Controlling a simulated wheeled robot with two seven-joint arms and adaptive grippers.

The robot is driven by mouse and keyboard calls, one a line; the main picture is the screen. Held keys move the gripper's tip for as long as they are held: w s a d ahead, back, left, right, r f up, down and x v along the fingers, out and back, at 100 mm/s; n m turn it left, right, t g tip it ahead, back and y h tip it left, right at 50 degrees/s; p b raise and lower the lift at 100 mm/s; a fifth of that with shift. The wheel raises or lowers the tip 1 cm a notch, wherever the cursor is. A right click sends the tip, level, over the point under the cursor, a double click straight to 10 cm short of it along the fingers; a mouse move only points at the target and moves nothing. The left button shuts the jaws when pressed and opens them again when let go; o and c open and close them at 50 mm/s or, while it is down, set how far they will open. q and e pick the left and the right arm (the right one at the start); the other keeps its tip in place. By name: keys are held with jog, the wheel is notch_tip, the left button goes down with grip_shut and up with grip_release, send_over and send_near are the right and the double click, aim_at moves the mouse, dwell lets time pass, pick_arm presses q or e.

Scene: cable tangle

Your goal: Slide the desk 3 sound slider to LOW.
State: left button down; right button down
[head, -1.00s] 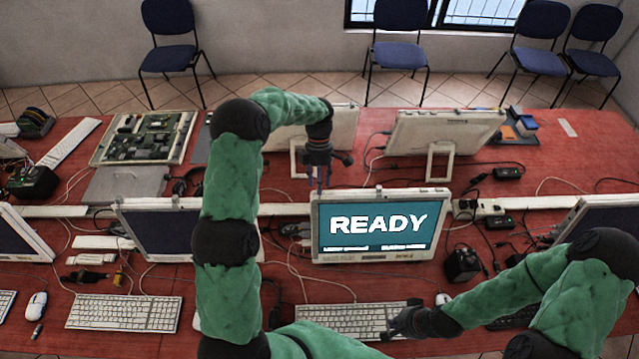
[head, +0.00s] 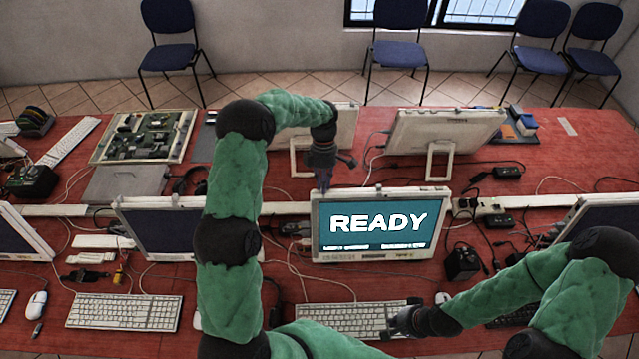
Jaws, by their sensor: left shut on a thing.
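The monitor (head: 330,258) in the middle shows READY in large white letters, with a line of small text under it that I cannot read surely. My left gripper (head: 323,184) reaches over from the left and points down at the monitor's top left corner. Its fingers are shut together on a small thing there, which looks to be the sound slider; the slider itself is hidden by the fingers and the monitor's top edge. My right gripper (head: 402,322) hangs over the right end of the white keyboard (head: 345,320); its finger gap is not clear.
Other monitors stand at left (head: 160,228) and behind (head: 445,128). Loose cables, a black box (head: 462,263) and a power strip (head: 478,206) lie beside the middle monitor. An open circuit board case (head: 145,137) lies at the back left.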

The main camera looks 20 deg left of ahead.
pick_arm(q)
jog(key=shift+w+d, duration=0.3)
jog(key=shift+d, duration=0.15)
jog(key=c, duration=1.1)
grip_release()
jog(key=v, duration=1.2)
jog(key=shift+f, duration=0.1)
